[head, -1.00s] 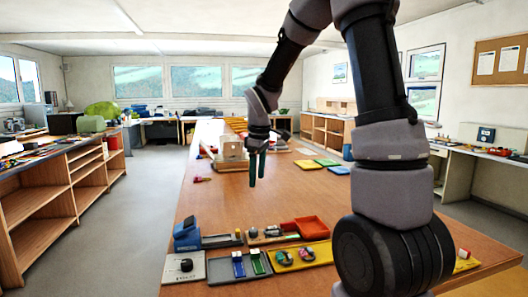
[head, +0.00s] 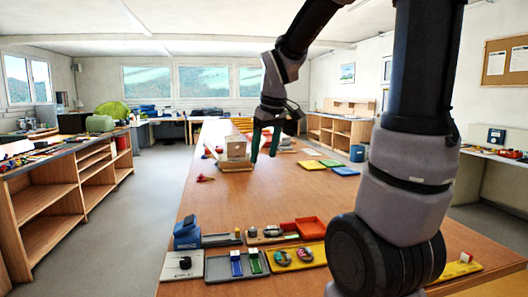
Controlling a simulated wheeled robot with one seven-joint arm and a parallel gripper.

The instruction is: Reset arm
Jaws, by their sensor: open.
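My gripper (head: 264,146) hangs over the long wooden table (head: 245,190), fingers pointing down. Its two green fingers are apart, and nothing shows between them. In the head view it is just right of a light box-like block (head: 236,148) standing on a wooden base; I cannot tell how far apart they are in depth. My arm reaches in from the right and hides part of the table's right side.
Near the table's front are a blue device (head: 187,233), a red tray (head: 310,228), a grey tray (head: 222,266) with blue and green items, and a yellow tray (head: 318,255). Coloured flat pieces (head: 346,171) lie farther back. The middle of the table is mostly clear.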

